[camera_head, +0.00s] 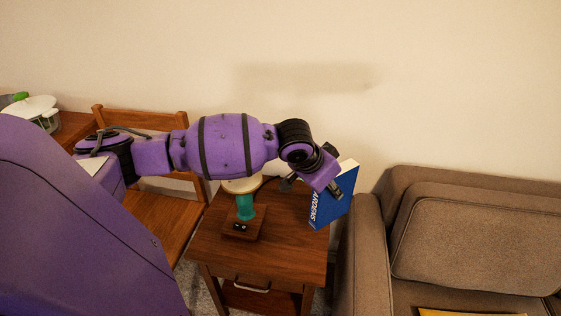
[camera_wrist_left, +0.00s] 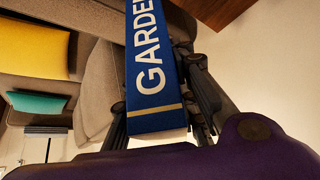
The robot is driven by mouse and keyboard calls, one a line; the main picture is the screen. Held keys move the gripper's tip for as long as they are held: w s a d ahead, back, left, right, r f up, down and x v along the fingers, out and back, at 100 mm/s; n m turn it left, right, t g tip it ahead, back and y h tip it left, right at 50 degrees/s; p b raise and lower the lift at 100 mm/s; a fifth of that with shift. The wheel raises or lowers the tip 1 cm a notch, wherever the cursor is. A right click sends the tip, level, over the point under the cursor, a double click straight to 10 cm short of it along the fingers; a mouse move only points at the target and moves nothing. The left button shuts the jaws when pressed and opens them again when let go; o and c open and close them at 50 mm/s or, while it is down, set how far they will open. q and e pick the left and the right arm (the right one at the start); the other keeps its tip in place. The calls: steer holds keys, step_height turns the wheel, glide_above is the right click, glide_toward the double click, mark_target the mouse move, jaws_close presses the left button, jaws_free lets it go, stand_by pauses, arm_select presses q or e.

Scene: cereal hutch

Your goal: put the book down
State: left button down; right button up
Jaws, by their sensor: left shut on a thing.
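The book (camera_head: 333,207) is blue with white lettering on its spine. It is upright and slightly tilted at the right edge of the small wooden side table (camera_head: 213,247), next to the sofa arm. My left gripper (camera_head: 326,184) is shut on its upper part. In the left wrist view the book (camera_wrist_left: 152,75) stands between the dark fingers of the left gripper (camera_wrist_left: 160,110), with its spine facing the camera. I cannot tell whether the book's lower edge touches the table. My right gripper is not in view.
A lamp with a teal stem (camera_head: 245,207) and wooden base stands on the table's left part. A brown sofa (camera_head: 460,235) is close on the right. A wooden chair (camera_head: 165,205) is on the left. The table's front middle is clear.

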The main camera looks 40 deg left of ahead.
arm_select(q)
steer(key=w+a+f+b, duration=0.1)
steer(key=w+a+f, duration=0.3)
steer(key=a+f, duration=0.8)
steer(key=shift+w+a+f+b, duration=0.2)
steer(key=shift+f+b, duration=0.05)
steer(key=shift+b, duration=0.05)
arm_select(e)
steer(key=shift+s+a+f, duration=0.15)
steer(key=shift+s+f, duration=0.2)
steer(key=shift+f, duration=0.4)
arm_select(q)
steer(key=shift+f, duration=0.1)
steer(key=c, duration=1.4)
jaws_free()
steer(key=shift+s, duration=0.1)
steer(key=p+v, duration=0.2)
steer(key=v, duration=1)
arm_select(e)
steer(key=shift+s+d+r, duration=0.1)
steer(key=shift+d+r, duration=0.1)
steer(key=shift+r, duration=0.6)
